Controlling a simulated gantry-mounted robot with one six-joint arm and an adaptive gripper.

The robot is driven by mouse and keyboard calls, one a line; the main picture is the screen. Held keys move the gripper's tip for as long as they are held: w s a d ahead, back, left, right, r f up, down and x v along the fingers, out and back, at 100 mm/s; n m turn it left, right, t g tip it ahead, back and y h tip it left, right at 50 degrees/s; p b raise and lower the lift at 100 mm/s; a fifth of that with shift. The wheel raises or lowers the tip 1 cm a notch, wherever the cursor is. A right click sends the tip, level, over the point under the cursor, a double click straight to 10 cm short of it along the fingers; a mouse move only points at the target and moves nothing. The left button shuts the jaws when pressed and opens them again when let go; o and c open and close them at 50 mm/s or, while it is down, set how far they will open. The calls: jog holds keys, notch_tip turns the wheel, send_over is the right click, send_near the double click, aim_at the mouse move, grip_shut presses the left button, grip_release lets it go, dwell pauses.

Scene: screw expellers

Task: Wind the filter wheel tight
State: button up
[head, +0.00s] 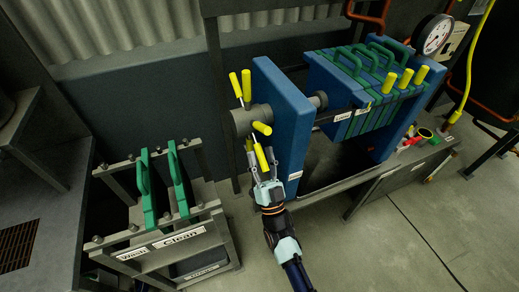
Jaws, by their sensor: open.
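The filter wheel (241,121) is a grey hub with several yellow-handled spokes, on the left face of the blue end plate (284,125) of the filter press. Two yellow handles point up, one points right, and one points down toward my gripper. My gripper (260,170) is at the wheel's lower side, with its fingers open around or beside the lowest yellow handle (262,158). I cannot tell whether the fingers touch it. A grey screw shaft (318,101) shows on the right side of the end plate.
Green filter plates (372,85) stand in the press between blue blocks. A rack (165,238) labelled "Wash" and "Clean" holds two green plates at the lower left. A pressure gauge (433,35) and a yellow hose (470,75) are at the right. The floor at lower right is clear.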

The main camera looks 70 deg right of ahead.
jog(key=v, duration=1)
jog(key=shift+r, duration=0.1)
